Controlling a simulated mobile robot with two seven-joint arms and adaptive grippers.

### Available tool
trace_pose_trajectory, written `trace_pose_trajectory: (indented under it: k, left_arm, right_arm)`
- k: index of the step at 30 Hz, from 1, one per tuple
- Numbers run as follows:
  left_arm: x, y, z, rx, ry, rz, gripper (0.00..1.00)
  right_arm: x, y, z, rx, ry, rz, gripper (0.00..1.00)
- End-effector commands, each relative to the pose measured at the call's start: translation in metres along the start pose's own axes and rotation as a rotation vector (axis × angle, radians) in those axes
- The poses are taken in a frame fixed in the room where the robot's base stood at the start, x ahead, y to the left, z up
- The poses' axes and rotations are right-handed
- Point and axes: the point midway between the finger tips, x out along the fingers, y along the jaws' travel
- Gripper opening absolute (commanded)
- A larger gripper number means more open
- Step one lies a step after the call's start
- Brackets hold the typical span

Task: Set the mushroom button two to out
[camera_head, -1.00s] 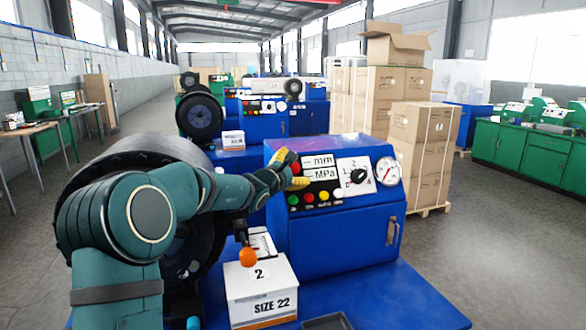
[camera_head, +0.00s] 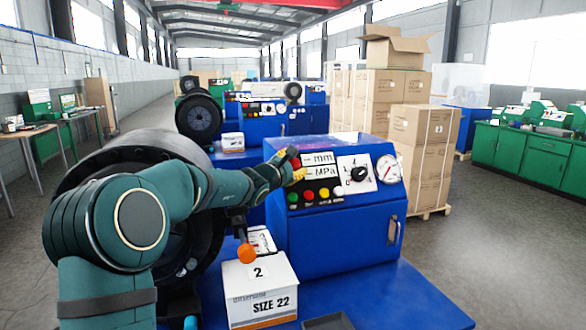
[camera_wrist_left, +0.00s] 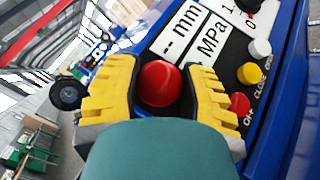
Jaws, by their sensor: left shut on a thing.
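The red mushroom button (camera_wrist_left: 160,84) is at the upper left of the control panel on the blue machine marked 2. In the head view a small part of the red button (camera_head: 295,162) shows at the panel's left edge. My left gripper (camera_wrist_left: 162,95) has a yellow ribbed finger on each side of the button and is shut on it. In the head view the left gripper (camera_head: 298,171) is against the panel, partly hidden by its own wrist. Whether the button is in or out cannot be told. My right gripper is not in view.
The panel also carries mm and MPa displays (camera_head: 320,165), a black selector knob (camera_head: 358,174), a gauge (camera_head: 389,169) and several small coloured buttons. An orange-ended lever (camera_head: 246,253) and a white SIZE 22 box (camera_head: 262,292) are below my arm.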

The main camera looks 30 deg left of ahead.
Motion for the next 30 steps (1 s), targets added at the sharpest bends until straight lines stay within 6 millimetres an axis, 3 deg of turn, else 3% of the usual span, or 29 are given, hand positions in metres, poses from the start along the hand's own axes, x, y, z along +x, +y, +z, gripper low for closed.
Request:
trace_pose_trajectory:
  k: [2,3,5,17,23,30]
  left_arm:
    - [0.0,0.0,0.003,-0.001,-0.005,0.0,0.0]
    - [0.0,0.0,0.003,-0.001,-0.005,0.0,0.55]
    - [0.0,0.0,0.003,-0.001,-0.005,0.0,0.75]
    - [-0.004,0.001,0.002,0.0,-0.002,0.0,0.75]
    - [-0.032,0.001,0.002,0.001,-0.002,0.001,0.75]
    - [-0.082,0.001,0.002,0.001,-0.003,0.002,0.75]
  right_arm:
    - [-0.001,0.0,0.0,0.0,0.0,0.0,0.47]
    - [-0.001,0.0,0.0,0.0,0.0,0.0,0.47]
    - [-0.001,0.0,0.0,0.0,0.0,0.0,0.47]
    - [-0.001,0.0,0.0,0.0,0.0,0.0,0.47]
    - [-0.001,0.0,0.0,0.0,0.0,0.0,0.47]
    - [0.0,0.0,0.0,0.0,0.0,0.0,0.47]
